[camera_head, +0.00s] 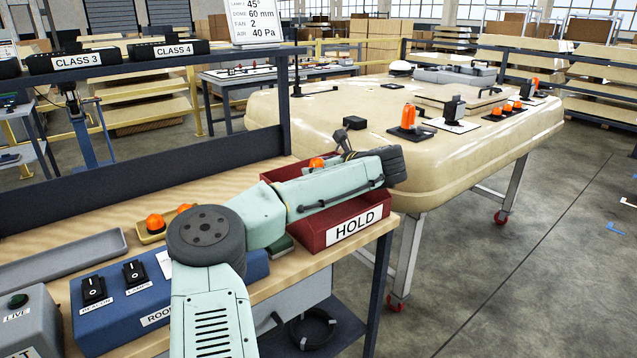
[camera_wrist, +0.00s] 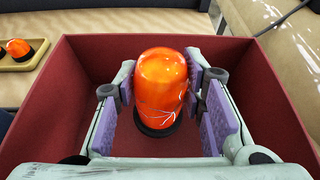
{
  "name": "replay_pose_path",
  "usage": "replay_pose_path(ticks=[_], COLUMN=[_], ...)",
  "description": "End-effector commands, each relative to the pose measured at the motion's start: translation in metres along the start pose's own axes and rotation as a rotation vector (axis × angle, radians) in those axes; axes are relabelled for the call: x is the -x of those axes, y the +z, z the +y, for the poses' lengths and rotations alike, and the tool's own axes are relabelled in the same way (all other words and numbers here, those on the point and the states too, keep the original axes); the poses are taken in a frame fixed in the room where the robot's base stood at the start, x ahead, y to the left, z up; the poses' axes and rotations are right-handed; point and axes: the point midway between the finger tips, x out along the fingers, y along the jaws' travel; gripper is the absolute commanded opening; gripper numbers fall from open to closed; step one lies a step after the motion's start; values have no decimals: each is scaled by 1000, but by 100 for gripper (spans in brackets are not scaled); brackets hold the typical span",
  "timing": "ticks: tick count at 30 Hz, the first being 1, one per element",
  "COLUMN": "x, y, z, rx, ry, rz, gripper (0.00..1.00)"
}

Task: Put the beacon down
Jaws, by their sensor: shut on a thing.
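The beacon is an orange dome on a black base (camera_wrist: 160,85), upright inside the red bin (camera_wrist: 60,110) in the wrist view. My gripper (camera_wrist: 163,100) is shut on it, its purple pads on either side of the dome. I cannot tell whether the base touches the bin floor. In the head view the bin labelled HOLD (camera_head: 345,224) stands at the right end of the wooden bench. A bit of orange dome (camera_head: 317,163) shows above my arm there. My arm hides most of the bin's inside and the gripper.
A yellow tray (camera_head: 150,238) with orange beacons lies left of the bin on the bench. A blue switch box (camera_head: 130,310) and grey tray (camera_head: 60,262) are nearer left. A beige cab roof (camera_head: 320,120) with fittings stands on a trolley behind.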

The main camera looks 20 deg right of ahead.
Motion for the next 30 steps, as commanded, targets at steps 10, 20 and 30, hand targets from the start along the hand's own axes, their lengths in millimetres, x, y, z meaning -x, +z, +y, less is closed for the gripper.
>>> replay_pose_path(ticks=[10,20,30], x=[-14,-16,-16], y=[-34,-39,-39], z=[0,0,0], rx=[0,1,0], ry=[0,-1,-1], rz=[-1,0,0], gripper=[4,4,57])
